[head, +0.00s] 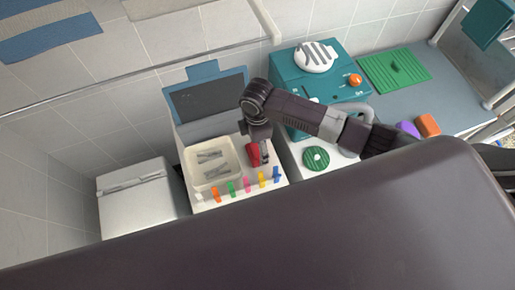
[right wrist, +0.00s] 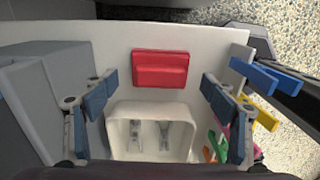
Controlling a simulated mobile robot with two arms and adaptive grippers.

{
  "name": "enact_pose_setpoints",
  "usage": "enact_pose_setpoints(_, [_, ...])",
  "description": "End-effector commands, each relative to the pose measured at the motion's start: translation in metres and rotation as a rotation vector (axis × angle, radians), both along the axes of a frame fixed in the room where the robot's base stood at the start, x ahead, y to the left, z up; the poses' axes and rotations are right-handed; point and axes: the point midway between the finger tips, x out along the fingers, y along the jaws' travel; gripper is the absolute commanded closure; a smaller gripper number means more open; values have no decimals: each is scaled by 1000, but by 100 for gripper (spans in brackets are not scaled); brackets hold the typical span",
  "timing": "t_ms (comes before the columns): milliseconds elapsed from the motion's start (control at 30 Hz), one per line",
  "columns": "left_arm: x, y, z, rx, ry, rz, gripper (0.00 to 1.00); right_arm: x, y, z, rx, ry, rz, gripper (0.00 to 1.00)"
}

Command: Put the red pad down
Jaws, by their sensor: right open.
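The red pad (head: 253,154) lies on the white top of the unit (head: 228,199), beside the recessed basin (head: 191,179). In the right wrist view the pad (right wrist: 160,68) shows whole, flat and level, just beyond the basin (right wrist: 151,111). My right gripper (head: 260,151) is over the pad and hides part of it in the head view. In the right wrist view its blue-padded fingers (right wrist: 158,92) stand wide apart, with nothing between them touching the pad. My left gripper is not in view.
Several coloured clips (head: 247,185) line the unit's front edge. A raised lid with a dark panel (head: 207,98) stands behind. A teal machine (head: 300,75) and a green disc (head: 316,158) are to the right. A white bin (head: 136,205) stands left.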

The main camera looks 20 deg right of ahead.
Motion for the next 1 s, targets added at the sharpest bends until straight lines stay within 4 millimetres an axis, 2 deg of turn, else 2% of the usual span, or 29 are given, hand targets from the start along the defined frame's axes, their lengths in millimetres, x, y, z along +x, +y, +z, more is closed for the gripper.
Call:
enact_pose_setpoints(100, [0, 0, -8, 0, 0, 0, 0, -3, 5, 14, 1, -2, 3, 22])
enact_pose_setpoints(233, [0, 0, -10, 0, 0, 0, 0, -4, 7, 32, 2, -2, 1, 22])
enact_pose_setpoints(400, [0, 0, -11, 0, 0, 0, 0, -6, 6, 45, -1, 0, 0, 22])
enact_pose_setpoints(1000, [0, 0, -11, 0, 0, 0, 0, -5, 6, 47, 0, 0, -2, 22])
